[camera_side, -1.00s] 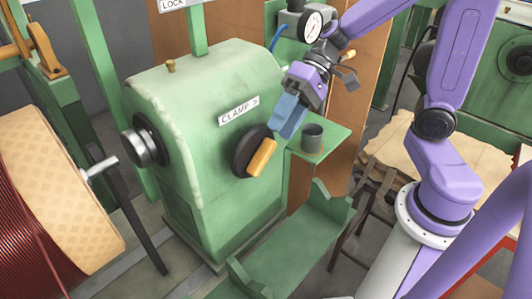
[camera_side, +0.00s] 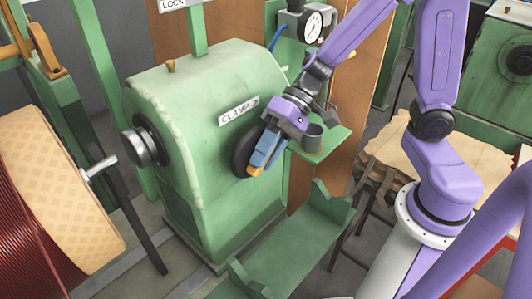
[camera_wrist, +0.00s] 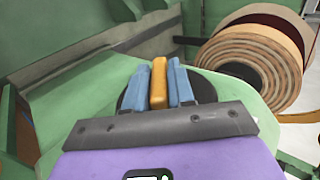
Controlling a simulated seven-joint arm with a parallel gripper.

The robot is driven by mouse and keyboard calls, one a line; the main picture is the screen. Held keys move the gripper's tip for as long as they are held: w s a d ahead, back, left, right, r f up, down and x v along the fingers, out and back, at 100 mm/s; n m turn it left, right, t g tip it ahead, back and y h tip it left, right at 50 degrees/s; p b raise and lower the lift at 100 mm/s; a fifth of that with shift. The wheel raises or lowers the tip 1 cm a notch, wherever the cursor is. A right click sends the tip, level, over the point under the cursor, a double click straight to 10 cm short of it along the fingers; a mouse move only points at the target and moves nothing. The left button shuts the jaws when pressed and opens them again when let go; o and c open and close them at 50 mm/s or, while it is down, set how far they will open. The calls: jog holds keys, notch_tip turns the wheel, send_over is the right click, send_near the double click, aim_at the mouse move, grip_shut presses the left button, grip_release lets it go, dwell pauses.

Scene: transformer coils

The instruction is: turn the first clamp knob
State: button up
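The clamp knob (camera_side: 241,152) is a black disc with an orange bar handle on the green housing, below the label "CLAMP". The handle is tilted. My gripper (camera_side: 262,157) is at the knob, its blue fingers covering most of the handle; an orange tip shows below them. In the wrist view the orange handle (camera_wrist: 158,86) stands between the two blue fingers, one on each side, with no clear gap. The fingers look shut on it. Much of the black disc is hidden behind the fingers.
A grey cup (camera_side: 312,138) stands on a green shelf just right of my gripper. A pressure gauge (camera_side: 313,26) is above. A green cradle (camera_side: 300,245) lies below. A large coil (camera_side: 75,190) is at the left; a wound roll (camera_wrist: 255,60) shows in the wrist view.

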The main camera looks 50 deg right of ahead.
grip_shut()
jog(key=shift+h, duration=0.5)
jog(key=shift+a+r+h, duration=0.1)
jog(key=shift+a+h, duration=0.05)
jog(key=shift+h, duration=0.95)
jog(key=shift+a+r+h, duration=0.1)
jog(key=shift+h, duration=1)
jog(key=shift+a+h, duration=0.1)
jog(key=shift+h, duration=2)
jog(key=o, duration=0.7)
grip_release()
